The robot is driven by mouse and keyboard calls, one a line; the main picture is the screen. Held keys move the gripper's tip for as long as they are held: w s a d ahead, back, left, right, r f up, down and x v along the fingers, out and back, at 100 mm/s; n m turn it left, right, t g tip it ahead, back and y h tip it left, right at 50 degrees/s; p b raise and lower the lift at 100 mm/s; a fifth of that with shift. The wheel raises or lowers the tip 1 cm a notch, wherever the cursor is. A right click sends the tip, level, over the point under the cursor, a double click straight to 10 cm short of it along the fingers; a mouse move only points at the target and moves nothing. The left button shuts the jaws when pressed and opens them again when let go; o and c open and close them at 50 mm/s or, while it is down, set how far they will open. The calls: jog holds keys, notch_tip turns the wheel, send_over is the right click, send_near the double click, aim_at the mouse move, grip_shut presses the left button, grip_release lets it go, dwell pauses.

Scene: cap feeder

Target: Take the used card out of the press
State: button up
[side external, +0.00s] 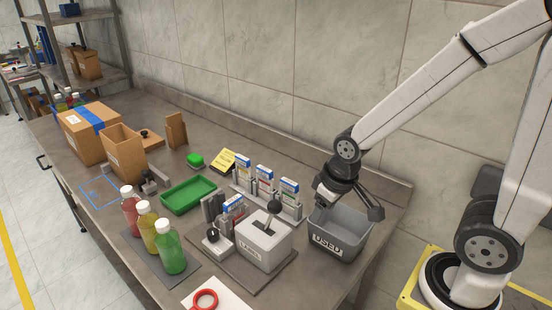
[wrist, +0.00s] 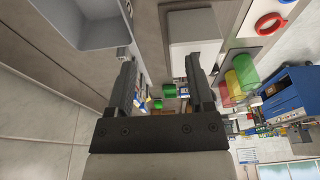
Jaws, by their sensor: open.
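The light grey press (side external: 264,246) stands on a dark plate near the table's front, with a black ball-topped lever on top. A blue-and-white card (side external: 233,205) stands upright at the press's left side, its lower part hidden. I cannot tell from its face whether it is used. My gripper (side external: 322,198) is open and empty, above the grey bin marked USED (side external: 338,247) and right of the press. In the wrist view, my gripper's two fingers (wrist: 163,75) are apart with nothing held between them; the press (wrist: 195,32) shows beyond them and the bin (wrist: 92,35) at upper left.
A rack (side external: 298,213) with three cards stands behind the press. Red, yellow and green bottles (side external: 171,253) stand at front left. A green tray (side external: 188,195), cardboard boxes (side external: 84,140) and a red ring (side external: 205,300) are also on the table.

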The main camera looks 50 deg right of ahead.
jog(key=w+d+r+m+g+y, duration=0.1)
jog(key=w+r+m+y, duration=0.1)
jog(key=w+m+y, duration=0.8)
jog(key=w+d+r+m+g+y, duration=0.1)
jog(key=w+r+m+g+y, duration=0.15)
jog(key=w+m, duration=0.8)
jog(key=n, duration=0.3)
send_near(229, 210)
jog(key=f, duration=0.2)
jog(key=shift+w+a+f+m+t+y, duration=0.15)
jog(key=shift+a+t+y, duration=0.1)
jog(key=shift+a, duration=0.25)
jog(key=shift+s+a+f+m+t+y, duration=0.1)
jog(key=shift+a+f+t+y, duration=0.1)
jog(key=shift+a, duration=0.3)
jog(key=shift+a, duration=0.1)
jog(key=shift+x, duration=2.45)
jog(key=shift+w, duration=0.1)
jog(key=shift+c, duration=0.2)
